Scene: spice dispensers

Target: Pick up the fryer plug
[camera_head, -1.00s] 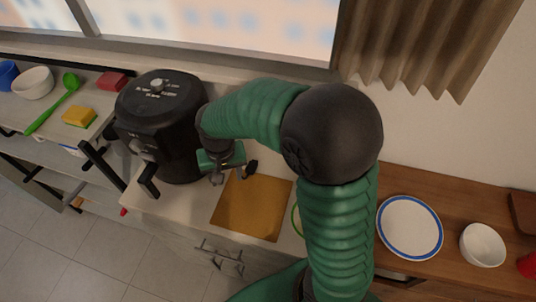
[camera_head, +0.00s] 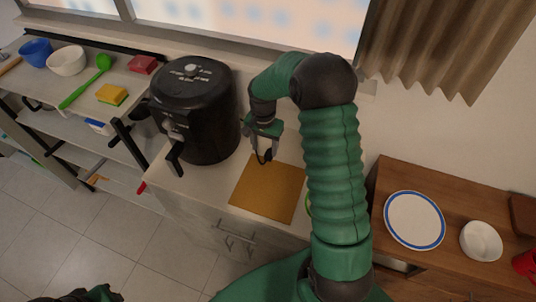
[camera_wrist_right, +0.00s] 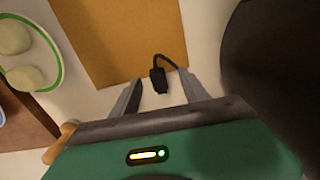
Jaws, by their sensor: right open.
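The fryer plug (camera_wrist_right: 158,80) is black, with a short dark cable curving from it. In the right wrist view it lies on the pale counter between the two fingers of my right gripper (camera_wrist_right: 160,77). The fingers stand apart on either side and do not appear to touch it. In the head view my right gripper (camera_head: 264,154) points down at the counter, just right of the black air fryer (camera_head: 196,115). There the plug cannot be told apart from the dark fingers. A green and black part of my left arm shows at the bottom left; its jaws cannot be made out.
A brown board (camera_head: 266,190) lies on the counter just in front of my right gripper. A shelf with a sponge (camera_head: 111,95), bowls and a green spoon (camera_head: 85,83) is at the left. A blue-rimmed plate (camera_head: 414,220) and a white bowl (camera_head: 481,241) stand on the wooden cabinet at the right.

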